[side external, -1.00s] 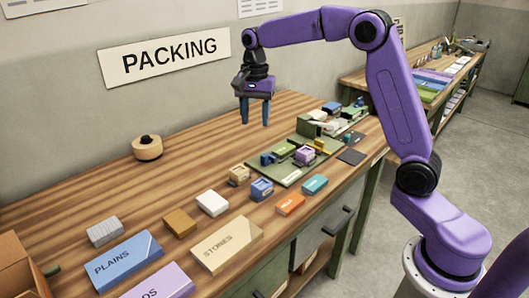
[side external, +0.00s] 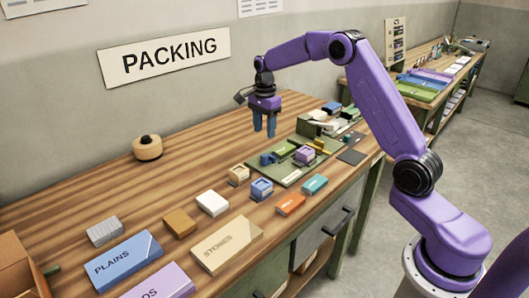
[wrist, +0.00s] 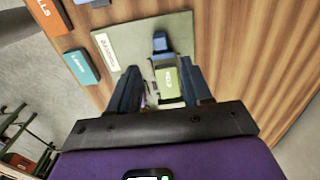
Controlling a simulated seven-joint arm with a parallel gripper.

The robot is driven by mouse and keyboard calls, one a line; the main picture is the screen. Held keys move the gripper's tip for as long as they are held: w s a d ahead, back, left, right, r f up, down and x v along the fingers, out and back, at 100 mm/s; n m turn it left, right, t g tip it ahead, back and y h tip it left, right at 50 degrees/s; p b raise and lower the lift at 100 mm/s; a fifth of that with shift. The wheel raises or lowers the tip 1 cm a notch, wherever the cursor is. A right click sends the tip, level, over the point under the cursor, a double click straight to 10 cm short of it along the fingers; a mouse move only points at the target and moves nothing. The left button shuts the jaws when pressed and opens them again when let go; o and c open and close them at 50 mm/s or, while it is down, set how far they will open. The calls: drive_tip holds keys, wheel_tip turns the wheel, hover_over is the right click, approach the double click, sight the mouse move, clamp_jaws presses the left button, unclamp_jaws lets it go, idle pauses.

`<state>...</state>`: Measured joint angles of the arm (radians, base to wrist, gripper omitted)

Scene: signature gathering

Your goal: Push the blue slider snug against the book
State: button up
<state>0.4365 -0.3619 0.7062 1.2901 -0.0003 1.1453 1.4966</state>
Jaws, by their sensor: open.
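The blue slider (side external: 267,159) is a small blue block at the left part of a flat green board (side external: 291,179). In the wrist view the blue slider (wrist: 160,41) stands on the board, with a pale patch between it and a green block. That green block (side external: 284,149), with a pale label in the wrist view (wrist: 168,84), looks like the book. The two look apart. My gripper (side external: 264,132) is open and empty, above the table just behind the board. In the wrist view its fingers (wrist: 161,72) straddle the view of the green block, hiding parts of the board beside it.
Orange (side external: 290,204) and teal (side external: 315,184) blocks lie along the front edge. The wooden table behind and left of the board is clear up to a round wooden object (side external: 147,148).

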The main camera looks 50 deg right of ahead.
sight(264, 155)
wheel_tip(264, 155, down, 9)
drive_tip(key=shift+f, duration=0.2)
idle(0.3)
clamp_jaws()
drive_tip(key=shift+d, duration=2.2)
